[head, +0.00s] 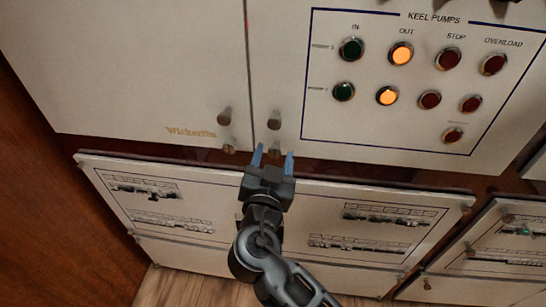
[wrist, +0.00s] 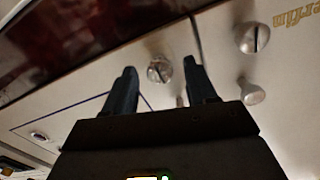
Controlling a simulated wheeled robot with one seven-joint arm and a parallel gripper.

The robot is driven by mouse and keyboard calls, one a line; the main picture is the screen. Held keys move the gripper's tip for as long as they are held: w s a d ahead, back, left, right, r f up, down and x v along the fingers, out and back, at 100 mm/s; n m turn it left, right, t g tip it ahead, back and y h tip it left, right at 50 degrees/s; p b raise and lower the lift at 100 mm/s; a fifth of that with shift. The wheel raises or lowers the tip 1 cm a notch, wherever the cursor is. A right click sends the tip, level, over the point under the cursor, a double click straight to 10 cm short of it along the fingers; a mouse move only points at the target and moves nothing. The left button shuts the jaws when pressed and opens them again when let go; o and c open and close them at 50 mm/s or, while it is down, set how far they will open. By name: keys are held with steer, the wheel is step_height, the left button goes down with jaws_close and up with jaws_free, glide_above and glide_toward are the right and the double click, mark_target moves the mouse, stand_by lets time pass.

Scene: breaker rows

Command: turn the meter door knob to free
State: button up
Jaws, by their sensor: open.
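My gripper (head: 273,155) is open at the bottom edge of the upper cabinet doors. Its two fingers point at a small round slotted knob (head: 275,151) low on the KEEL PUMPS door (head: 400,155). In the wrist view this knob (wrist: 160,70) shows between the fingertips of my gripper (wrist: 160,67), with gaps at both sides. I cannot tell whether the fingers reach past its face. Another knob (head: 274,120) sits just above it. No label reading meter or free is legible, so I cannot tell which knob the task names.
The Wickerlin door (head: 130,70) at the left has two knobs, an upper one (head: 224,116) and a lower one (head: 229,149). Lamps and buttons fill the KEEL PUMPS panel. A lower panel (head: 270,190) stands under my gripper. A wooden wall (head: 50,210) bounds the left.

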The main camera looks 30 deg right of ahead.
steer(key=shift+c, duration=0.3)
steer(key=c, duration=1)
steer(key=shift+f+n+b, duration=0.1)
steer(key=shift+n+b, duration=0.2)
steer(key=shift+n, duration=0.1)
steer(key=n+b, duration=0.1)
steer(key=n, duration=0.1)
steer(key=shift+n, duration=0.4)
steer(key=n+b, duration=0.1)
steer(key=n, duration=0.4)
steer(key=n+p, duration=0.1)
steer(key=n, duration=0.4)
steer(key=shift+n, duration=0.4)
steer(key=shift+n+p, duration=0.85)
steer(key=shift+n, duration=0.95)
